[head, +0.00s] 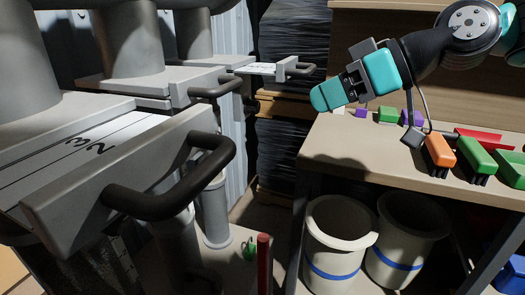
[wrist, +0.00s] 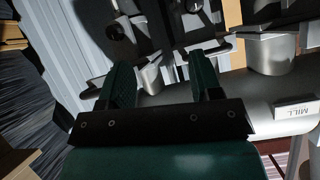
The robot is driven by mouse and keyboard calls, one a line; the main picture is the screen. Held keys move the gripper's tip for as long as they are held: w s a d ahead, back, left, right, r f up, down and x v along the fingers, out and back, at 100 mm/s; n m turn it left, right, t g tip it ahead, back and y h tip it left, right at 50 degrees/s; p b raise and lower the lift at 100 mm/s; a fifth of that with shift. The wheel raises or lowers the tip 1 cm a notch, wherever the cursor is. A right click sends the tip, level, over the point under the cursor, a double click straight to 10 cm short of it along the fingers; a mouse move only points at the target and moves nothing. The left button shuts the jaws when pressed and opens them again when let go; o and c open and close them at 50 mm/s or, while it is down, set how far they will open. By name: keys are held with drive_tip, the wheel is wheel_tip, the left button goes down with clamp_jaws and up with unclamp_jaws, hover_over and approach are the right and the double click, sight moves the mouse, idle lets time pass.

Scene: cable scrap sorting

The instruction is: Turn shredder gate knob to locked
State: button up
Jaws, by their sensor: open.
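My gripper (head: 327,95) is raised over the back left of the workbench, its teal fingers pointing left toward the machine gates. In the wrist view my gripper (wrist: 163,78) has its two dark green fingers apart with nothing held between them. I cannot pick out the shredder gate knob for certain. Dark rounded fittings (wrist: 117,30) show beyond the left finger in the wrist view, but I cannot tell what they are. Grey slide gates with black handles line the left of the head view. The near gate (head: 75,195) has marked white strips.
A farther gate plate (head: 262,68) sticks out toward my gripper. The workbench (head: 345,150) carries colored brushes and small blocks. Two pale bins (head: 335,235) stand below it. A sign reading MILL (wrist: 296,109) is at right in the wrist view. Black wrapped stacks (head: 293,60) stand behind.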

drive_tip(key=w+d+f+n+t+y+b, duration=0.1)
drive_tip(key=w+f+n+y+b, duration=0.1)
drive_tip(key=w+f+b, duration=0.35)
drive_tip(key=n+t+y+p, duration=0.1)
drive_tip(key=n+y+p, duration=0.2)
drive_tip(key=y, duration=0.1)
approach(259, 107)
drive_tip(key=x, duration=0.9)
drive_tip(key=shift+s, duration=0.15)
drive_tip(key=shift+c, duration=0.4)
drive_tip(key=c, duration=0.9)
drive_tip(key=shift+o, duration=0.2)
